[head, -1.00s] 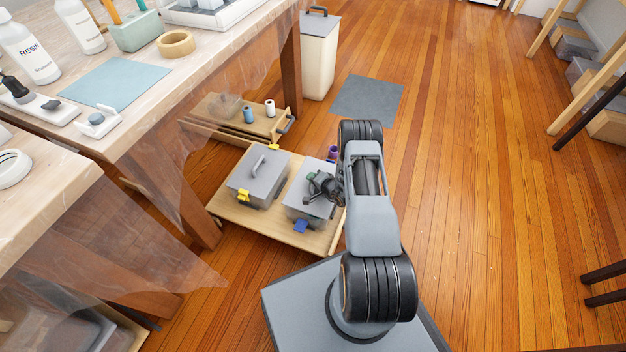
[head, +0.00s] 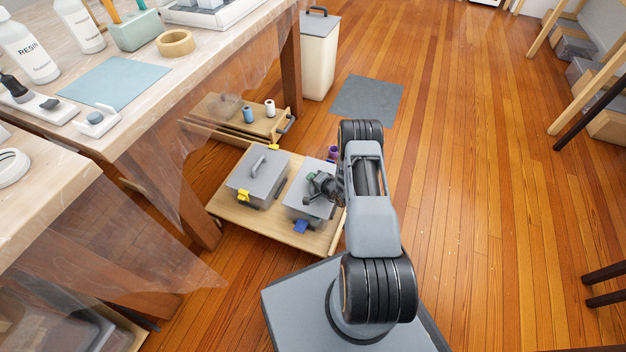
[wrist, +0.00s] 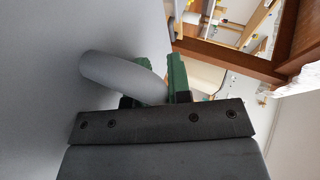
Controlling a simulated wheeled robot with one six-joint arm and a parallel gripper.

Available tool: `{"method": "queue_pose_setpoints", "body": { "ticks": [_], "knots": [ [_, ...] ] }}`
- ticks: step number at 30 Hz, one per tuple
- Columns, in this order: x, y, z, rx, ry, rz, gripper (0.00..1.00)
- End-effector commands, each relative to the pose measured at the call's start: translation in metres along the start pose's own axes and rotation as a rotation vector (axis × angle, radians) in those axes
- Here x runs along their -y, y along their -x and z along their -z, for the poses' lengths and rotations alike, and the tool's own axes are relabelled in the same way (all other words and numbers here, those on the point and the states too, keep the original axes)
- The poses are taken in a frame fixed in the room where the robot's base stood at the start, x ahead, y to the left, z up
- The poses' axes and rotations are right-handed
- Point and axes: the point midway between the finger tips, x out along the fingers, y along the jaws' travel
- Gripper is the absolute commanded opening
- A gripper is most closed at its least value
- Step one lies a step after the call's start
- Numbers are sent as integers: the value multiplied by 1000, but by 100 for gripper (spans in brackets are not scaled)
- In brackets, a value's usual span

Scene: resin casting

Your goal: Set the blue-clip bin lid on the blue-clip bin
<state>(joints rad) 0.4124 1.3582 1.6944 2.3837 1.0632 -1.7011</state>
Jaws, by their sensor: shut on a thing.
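The blue-clip bin (head: 304,217) stands on a low wooden board, with its blue clip (head: 301,226) on the near side. The grey blue-clip bin lid (head: 301,202) lies over the top of this bin; whether it sits fully flush I cannot tell. My gripper (head: 318,186) is above the lid and shut on its handle. In the wrist view, the green fingers of my gripper (wrist: 160,85) are around the rounded grey handle (wrist: 122,75), and the lid's flat surface (wrist: 50,90) fills the left side. My arm hides the right part of the bin.
A second lidded bin (head: 258,180) with yellow clips stands just left on the same wooden board (head: 230,212). A purple item (head: 333,152) is behind my gripper. A workbench (head: 140,130) with plastic sheeting stands left. Open floor (head: 480,200) lies right.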

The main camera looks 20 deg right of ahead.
Motion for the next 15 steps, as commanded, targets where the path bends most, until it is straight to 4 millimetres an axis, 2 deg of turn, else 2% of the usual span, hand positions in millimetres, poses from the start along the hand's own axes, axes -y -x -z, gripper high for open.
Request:
{"method": "queue_pose_setpoints", "body": {
  "ticks": [15],
  "knots": [
    [-12,-6,-2,0,0,0,0]
  ]
}}
